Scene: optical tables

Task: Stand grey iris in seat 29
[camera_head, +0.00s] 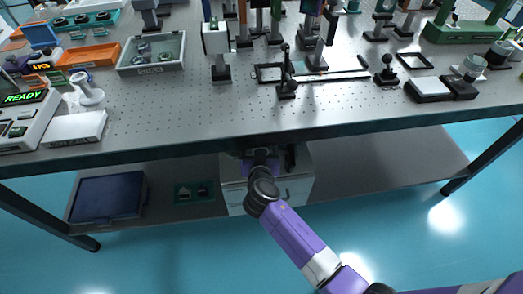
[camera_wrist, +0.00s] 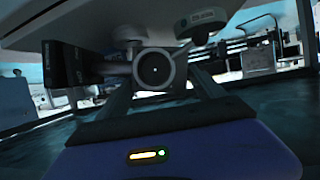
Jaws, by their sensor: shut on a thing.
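In the wrist view, a grey ring with a dark round middle (camera_wrist: 155,69), which looks like the grey iris, sits between the two fingers of my gripper (camera_wrist: 158,84). The fingers are shut on it. In the head view my arm reaches to the table's front edge, and my gripper (camera_head: 261,156) is mostly hidden at or under that edge. The held iris cannot be made out there. No seat number is legible in either view, so I cannot tell which is seat 29.
The perforated optical table (camera_head: 180,112) carries several posts and mounts at the back. A black post mount (camera_head: 287,82) stands near the middle. A white drawer unit (camera_head: 298,184) stands on the shelf below. The front strip is mostly clear.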

